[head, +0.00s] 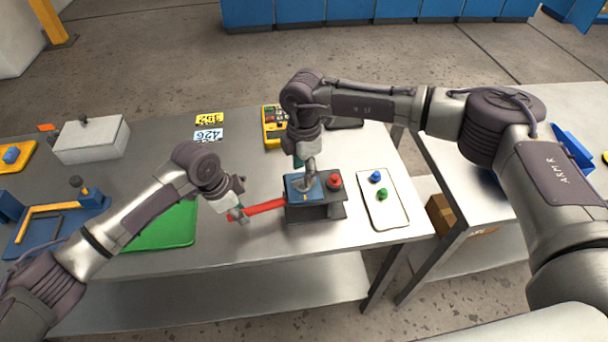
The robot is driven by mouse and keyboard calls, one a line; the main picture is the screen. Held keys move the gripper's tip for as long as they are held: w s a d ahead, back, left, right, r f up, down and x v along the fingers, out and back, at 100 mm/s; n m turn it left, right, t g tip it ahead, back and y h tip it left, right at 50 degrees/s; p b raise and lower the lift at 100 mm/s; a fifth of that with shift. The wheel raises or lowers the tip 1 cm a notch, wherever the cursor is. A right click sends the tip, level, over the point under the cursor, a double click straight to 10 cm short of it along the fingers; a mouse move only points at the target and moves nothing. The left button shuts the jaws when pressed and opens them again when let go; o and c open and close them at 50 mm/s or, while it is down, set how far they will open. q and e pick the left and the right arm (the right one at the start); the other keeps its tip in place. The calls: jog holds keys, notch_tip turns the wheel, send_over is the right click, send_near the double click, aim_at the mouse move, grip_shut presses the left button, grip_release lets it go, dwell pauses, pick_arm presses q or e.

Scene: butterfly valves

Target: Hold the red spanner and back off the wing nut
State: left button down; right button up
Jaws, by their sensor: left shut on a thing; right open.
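The red spanner (264,207) lies level, its right end at the left side of a dark stand (318,212). My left gripper (238,214) is shut on the spanner near its left end. The stand carries a blue block (296,186) and a red knob (335,181) on top. My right gripper (305,183) is open and points down right over the blue block. The wing nut cannot be made out; my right gripper covers the middle of the block. I cannot tell whether its fingers touch anything there.
A white tray (398,222) with a blue knob (375,177) and a green knob (382,194) lies right of the stand. A green mat (165,232) is on the left, with a grey box (92,140) behind. A yellow meter (271,134) stands behind my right gripper.

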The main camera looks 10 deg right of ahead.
aim_at(303, 181)
jog(key=shift+f, duration=1.25)
grip_shut()
jog(key=n, duration=0.4)
jog(key=shift+n, duration=2.1)
